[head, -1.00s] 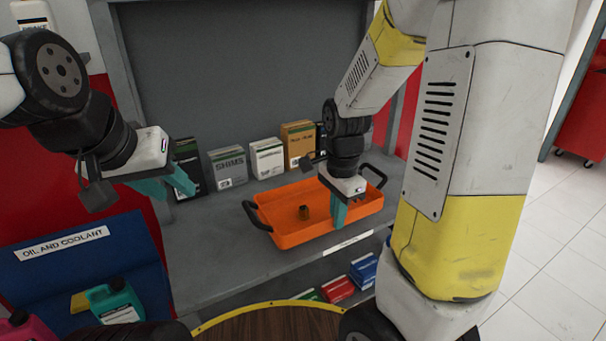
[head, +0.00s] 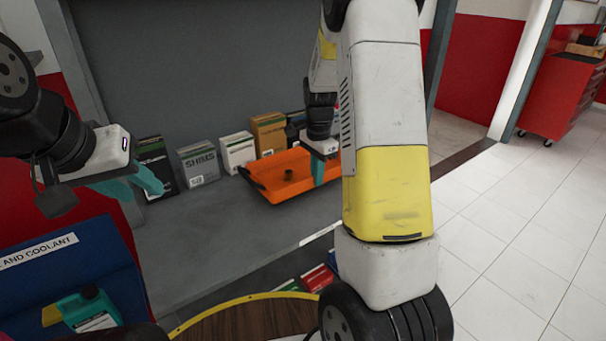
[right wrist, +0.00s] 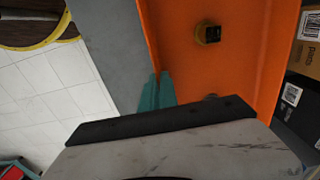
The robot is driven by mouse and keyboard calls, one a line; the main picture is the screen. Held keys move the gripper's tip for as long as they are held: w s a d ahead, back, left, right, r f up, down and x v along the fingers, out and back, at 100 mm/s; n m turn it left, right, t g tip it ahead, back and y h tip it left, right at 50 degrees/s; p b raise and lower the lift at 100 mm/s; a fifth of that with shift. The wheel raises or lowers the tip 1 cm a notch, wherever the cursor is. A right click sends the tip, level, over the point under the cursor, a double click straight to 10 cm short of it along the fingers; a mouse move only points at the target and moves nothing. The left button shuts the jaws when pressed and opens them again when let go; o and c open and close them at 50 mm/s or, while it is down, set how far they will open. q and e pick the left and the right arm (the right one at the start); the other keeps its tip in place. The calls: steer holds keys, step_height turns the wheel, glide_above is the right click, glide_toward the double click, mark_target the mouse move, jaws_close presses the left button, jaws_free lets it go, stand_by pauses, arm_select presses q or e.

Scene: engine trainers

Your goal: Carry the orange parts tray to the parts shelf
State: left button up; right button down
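The orange parts tray (head: 272,188) lies flat on the grey shelf (head: 215,240), in front of several boxes. A small dark round part (head: 289,174) stands in it and also shows in the right wrist view (right wrist: 208,33). My right gripper (head: 318,172) points down at the tray's front wall. My right arm hides the tray's right end. My left gripper (head: 135,185) is open and empty above the shelf's left end, well away from the tray.
Boxes stand along the back: a dark one (head: 155,165), a grey one (head: 198,163), a white one (head: 238,152) and a brown one (head: 269,134). A blue oil and coolant bin (head: 85,255) is at lower left. A red cabinet (head: 560,95) stands far right beyond clear floor.

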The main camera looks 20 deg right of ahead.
steer(key=shift+s+f, duration=0.1)
steer(key=shift+f, duration=1.35)
steer(key=shift+f, duration=0.2)
steer(key=c, duration=1.6)
jaws_free()
steer(key=shift+c, duration=0.2)
step_height(320, 180, up, 12)
steer(key=s+a+r+n+t, duration=0.2)
steer(key=s+a+r+n, duration=0.1)
steer(key=s+n, duration=0.2)
steer(key=s+a+r+n+t+y, duration=0.1)
steer(key=s+r+n, duration=0.3)
steer(key=s, duration=0.6)
steer(key=s+a+r+n+t+y, duration=0.1)
steer(key=s+a+r+n+t, duration=0.2)
steer(key=s, duration=0.5)
steer(key=a+r+n, duration=0.1)
steer(key=n, duration=0.1)
steer(key=shift+s+a+n, duration=0.15)
steer(key=shift+a+n, duration=0.15)
